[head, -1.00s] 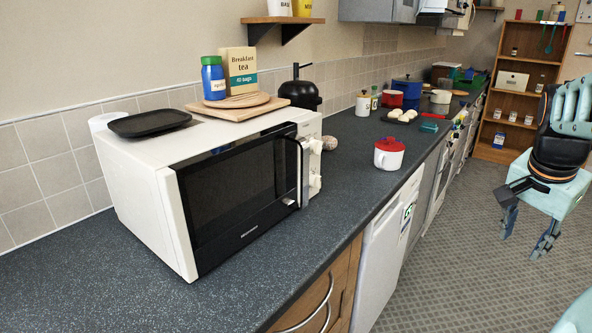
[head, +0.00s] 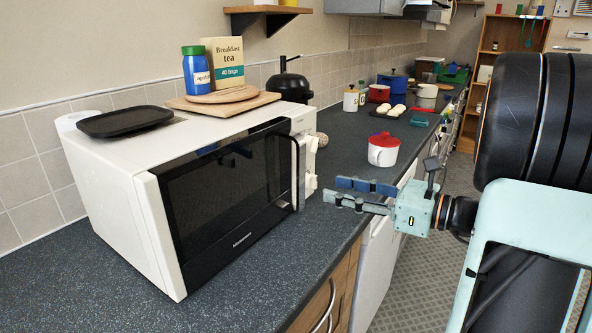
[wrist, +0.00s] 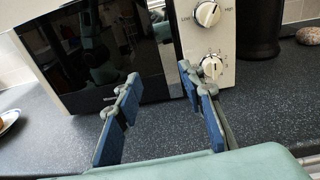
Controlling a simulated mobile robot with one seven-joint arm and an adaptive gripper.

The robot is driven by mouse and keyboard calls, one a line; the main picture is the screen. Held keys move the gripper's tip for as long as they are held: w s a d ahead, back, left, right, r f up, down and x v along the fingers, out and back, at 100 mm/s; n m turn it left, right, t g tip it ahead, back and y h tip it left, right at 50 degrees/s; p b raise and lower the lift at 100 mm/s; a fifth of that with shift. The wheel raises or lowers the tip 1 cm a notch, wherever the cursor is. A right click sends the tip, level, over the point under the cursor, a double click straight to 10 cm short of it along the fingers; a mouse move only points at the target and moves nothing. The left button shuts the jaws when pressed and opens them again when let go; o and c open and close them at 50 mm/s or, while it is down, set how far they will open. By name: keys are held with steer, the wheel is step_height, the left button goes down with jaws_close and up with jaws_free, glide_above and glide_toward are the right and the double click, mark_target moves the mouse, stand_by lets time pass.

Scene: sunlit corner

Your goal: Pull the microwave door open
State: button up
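The white microwave (head: 110,175) stands on the dark counter with its black glass door (head: 225,195) shut. The door's dark upright handle (head: 299,170) is at the door's right edge, beside the white knob panel. My gripper (head: 332,191) is in front of the handle and to its right, apart from it, fingers pointing at the microwave. In the wrist view my gripper (wrist: 160,76) has its two blue-padded fingers spread with nothing between them. There the door (wrist: 100,45) is ahead to the left and the control knobs (wrist: 212,66) to the right.
A red-lidded white pot (head: 383,150) stands on the counter (head: 340,160) beyond my gripper. Bare counter lies before the microwave.

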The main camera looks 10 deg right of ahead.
mark_target(303, 171)
steer(key=shift+m+t, duration=0.4)
steer(key=shift+t, duration=0.1)
steer(key=x, duration=0.7)
steer(key=r+x, duration=0.1)
steer(key=x, duration=0.3)
steer(key=shift+w+d+b, duration=0.3)
steer(key=shift+d+b, duration=0.05)
steer(key=shift+c, duration=0.6)
jaws_close()
